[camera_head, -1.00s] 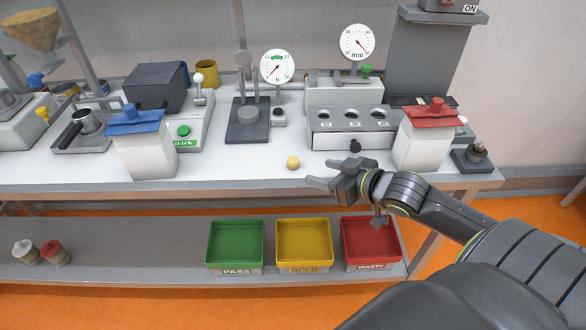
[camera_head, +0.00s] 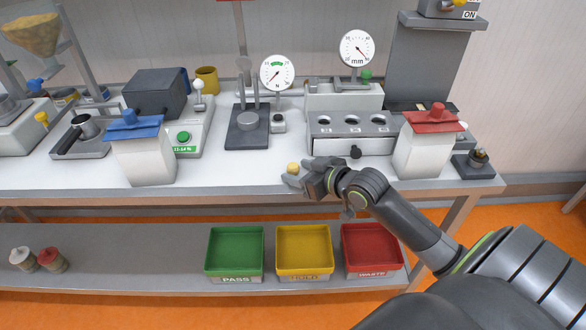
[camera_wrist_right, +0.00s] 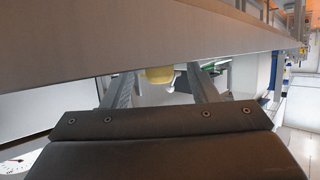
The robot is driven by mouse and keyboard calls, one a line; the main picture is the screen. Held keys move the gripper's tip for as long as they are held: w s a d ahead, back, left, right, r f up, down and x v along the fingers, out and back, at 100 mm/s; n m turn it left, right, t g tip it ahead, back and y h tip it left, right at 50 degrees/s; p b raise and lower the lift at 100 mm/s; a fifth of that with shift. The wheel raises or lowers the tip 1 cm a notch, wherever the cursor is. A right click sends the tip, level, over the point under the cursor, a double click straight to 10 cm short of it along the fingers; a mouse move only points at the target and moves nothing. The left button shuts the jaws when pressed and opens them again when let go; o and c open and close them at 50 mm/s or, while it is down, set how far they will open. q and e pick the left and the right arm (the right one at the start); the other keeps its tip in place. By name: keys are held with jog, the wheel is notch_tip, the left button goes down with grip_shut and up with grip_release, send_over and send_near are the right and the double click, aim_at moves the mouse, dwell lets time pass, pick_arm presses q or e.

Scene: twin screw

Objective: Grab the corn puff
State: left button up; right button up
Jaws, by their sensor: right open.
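The corn puff (camera_head: 293,168) is a small round yellow ball on the white bench top near its front edge. My right gripper (camera_head: 297,175) is open, low at the bench's front edge, with its fingertips at the puff in the head view. My left gripper is not in view.
A grey drawer unit (camera_head: 340,144) and a white box with a red lid (camera_head: 424,157) stand behind and right. A white box with a blue lid (camera_head: 143,160) stands left. Green (camera_head: 235,278), yellow (camera_head: 304,276) and red (camera_head: 371,274) bins sit on the lower shelf.

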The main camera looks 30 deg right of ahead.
jog(key=c, duration=0.8)
